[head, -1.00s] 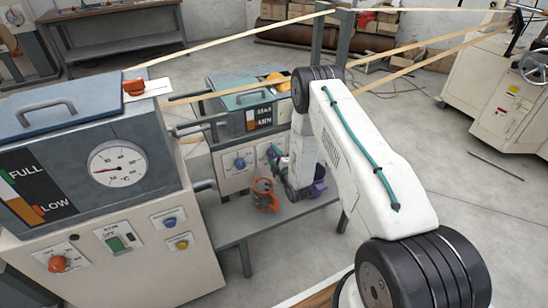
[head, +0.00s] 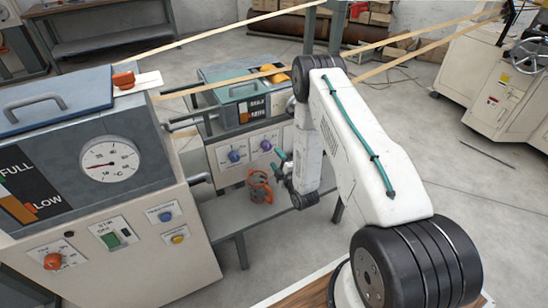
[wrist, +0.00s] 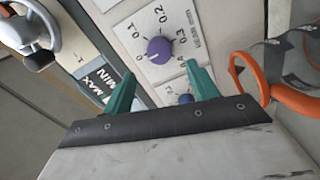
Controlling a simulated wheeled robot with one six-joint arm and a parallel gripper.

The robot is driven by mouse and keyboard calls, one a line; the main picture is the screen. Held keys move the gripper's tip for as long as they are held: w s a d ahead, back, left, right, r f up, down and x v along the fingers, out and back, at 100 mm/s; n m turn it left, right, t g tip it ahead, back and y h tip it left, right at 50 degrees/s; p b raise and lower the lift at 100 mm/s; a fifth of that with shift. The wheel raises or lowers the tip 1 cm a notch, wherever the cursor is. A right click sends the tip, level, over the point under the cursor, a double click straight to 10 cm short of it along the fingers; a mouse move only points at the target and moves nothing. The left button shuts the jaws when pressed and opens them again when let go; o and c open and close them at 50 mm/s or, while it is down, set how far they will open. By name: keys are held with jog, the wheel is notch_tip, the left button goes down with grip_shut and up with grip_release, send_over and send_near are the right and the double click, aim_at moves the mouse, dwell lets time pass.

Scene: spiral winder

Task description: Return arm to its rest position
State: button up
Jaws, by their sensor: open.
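My arm is bent over the lower machine in the head view, its forearm pointing down in front of the machine's right side. My gripper (head: 283,160) hangs beside the small control panel, above the grey shelf. In the wrist view its two teal fingers (wrist: 160,69) are spread apart with nothing between them. Beyond them is a white panel with a purple knob (wrist: 160,50), which also shows in the head view (head: 266,145).
A jug with an orange handle (head: 260,187) stands on the grey shelf (head: 225,212), near the gripper. A larger machine with a round gauge (head: 110,158) fills the left. Pale strips (head: 415,40) run across the back. Open floor (head: 450,190) lies to the right.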

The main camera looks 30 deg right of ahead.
dwell(0.4)
jog(key=w+r+m+g, duration=0.1)
jog(key=w+r+g, duration=0.15)
jog(key=r, duration=0.55)
jog(key=w+r+m+g, duration=0.2)
jog(key=w+r, duration=0.2)
jog(key=r, duration=0.3)
jog(key=s+a+r+m+g, duration=0.2)
jog(key=s+r, duration=0.1)
jog(key=r, duration=0.4)
jog(key=s+a+r+m+g, duration=0.1)
jog(key=s+a+r+m, duration=0.1)
jog(key=s+r, duration=0.35)
jog(key=s+a+r+m+g, duration=0.3)
jog(key=s+r+m+g, duration=0.1)
jog(key=s+r, duration=0.9)
jog(key=s+a+r+m+g, duration=0.2)
jog(key=s, duration=1.1)
jog(key=s+a+r+m+g, duration=0.2)
jog(key=s+g, duration=0.1)
jog(key=s, duration=1)
jog(key=shift+a, duration=0.15)
